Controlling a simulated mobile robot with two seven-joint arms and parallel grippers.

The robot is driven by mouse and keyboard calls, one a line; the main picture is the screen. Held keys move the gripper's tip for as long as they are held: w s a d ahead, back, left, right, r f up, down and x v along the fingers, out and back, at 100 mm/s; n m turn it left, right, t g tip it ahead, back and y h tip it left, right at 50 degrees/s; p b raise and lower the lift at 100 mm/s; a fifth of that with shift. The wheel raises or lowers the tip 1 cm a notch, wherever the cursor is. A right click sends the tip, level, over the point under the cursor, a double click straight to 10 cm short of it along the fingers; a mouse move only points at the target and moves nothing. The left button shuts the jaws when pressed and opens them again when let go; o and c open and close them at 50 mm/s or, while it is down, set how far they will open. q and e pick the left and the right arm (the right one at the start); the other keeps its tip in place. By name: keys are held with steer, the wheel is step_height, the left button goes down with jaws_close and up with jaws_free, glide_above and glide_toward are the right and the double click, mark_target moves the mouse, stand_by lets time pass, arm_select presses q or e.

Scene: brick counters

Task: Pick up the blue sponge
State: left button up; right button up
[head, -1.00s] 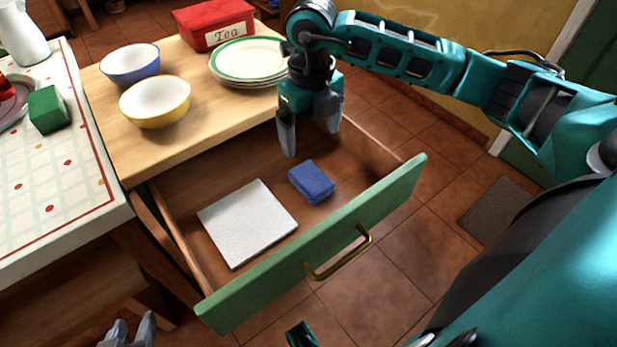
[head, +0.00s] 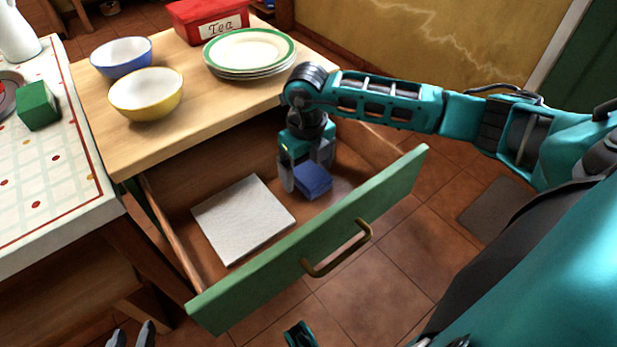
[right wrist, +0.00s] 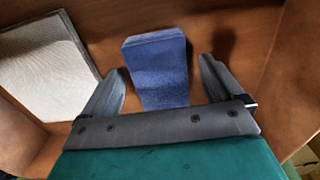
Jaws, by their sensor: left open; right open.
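The blue sponge (head: 313,180) lies in the open drawer, right of the white cloth. My right gripper (head: 306,181) is down in the drawer at the sponge, open, with a finger to each side of it. In the right wrist view the sponge (right wrist: 158,70) stands between the two spread fingers of the gripper (right wrist: 160,88), with a gap on each side. The sponge's near end is hidden by the gripper body. My left gripper (head: 131,336) is at the bottom left of the head view, open and empty, outside the drawer.
A folded white cloth (head: 243,218) lies flat in the drawer. The green drawer front (head: 300,262) with its brass handle (head: 340,250) stands pulled out. Bowls, stacked plates (head: 249,53) and a red tea tin (head: 207,20) stand on the wooden counter above. Bare drawer floor surrounds the sponge.

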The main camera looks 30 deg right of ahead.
steer(key=shift+c, duration=0.6)
steer(key=c, duration=1)
steer(key=shift+r, duration=0.1)
